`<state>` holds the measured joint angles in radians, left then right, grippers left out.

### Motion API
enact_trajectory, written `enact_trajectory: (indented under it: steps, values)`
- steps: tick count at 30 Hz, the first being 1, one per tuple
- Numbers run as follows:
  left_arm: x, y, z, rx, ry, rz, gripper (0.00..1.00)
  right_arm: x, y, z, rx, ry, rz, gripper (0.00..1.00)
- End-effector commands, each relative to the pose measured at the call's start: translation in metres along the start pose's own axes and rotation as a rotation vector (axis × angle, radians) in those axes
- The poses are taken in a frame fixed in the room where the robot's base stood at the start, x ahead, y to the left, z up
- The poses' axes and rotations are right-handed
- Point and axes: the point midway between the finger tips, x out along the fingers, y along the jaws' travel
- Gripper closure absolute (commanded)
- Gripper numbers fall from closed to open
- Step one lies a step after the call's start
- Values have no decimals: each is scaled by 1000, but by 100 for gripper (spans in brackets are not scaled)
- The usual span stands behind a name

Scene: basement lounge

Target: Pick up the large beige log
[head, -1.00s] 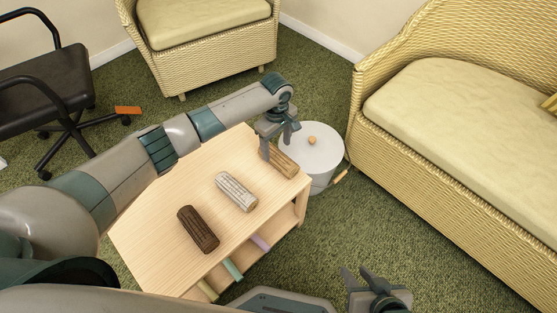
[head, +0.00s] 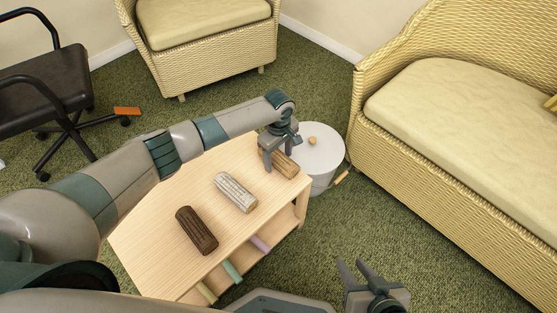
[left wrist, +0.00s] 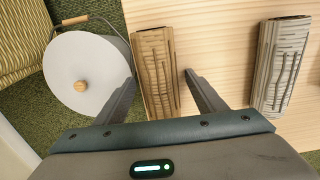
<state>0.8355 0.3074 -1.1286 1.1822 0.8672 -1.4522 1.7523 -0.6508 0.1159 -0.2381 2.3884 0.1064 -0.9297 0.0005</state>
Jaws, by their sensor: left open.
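The beige-tan log (head: 287,166) lies at the far right end of the light wooden table (head: 160,229), partly hidden by my left gripper. My left gripper (head: 276,158) is open over it. In the left wrist view, the log (left wrist: 156,58) lies between the two spread fingers of the gripper (left wrist: 158,78), one on each side. I cannot tell if they touch it. A whitish log (head: 235,193) and a dark brown log (head: 197,231) lie apart on the table. My right gripper (head: 349,263) is empty, its fingers spread, near the bottom edge.
A white lidded bucket (head: 318,153) with a wooden knob stands on the carpet beside the table's far end. Coloured sticks (head: 232,271) show on the shelf below. A wicker sofa (head: 440,165), a wicker armchair (head: 207,62) and a black chair (head: 45,80) stand around.

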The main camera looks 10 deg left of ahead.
Motion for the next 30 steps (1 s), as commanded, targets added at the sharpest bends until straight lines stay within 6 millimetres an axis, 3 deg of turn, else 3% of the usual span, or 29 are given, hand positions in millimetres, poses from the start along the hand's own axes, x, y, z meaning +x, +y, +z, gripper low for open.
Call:
enact_trajectory:
  steps: [12, 19, 30]
  values:
    - [-1, 0, 0, 0, 0, 0, 36, 0, 0, 0, -1, -2, 1, 69]
    - [0, 0, 0, 0, 1, 0, 86, 0, 0, 0, -1, -3, 1, 69]
    - [-5, 1, 0, 0, 0, 2, 86, -2, 1, 1, -2, -11, 2, 69]
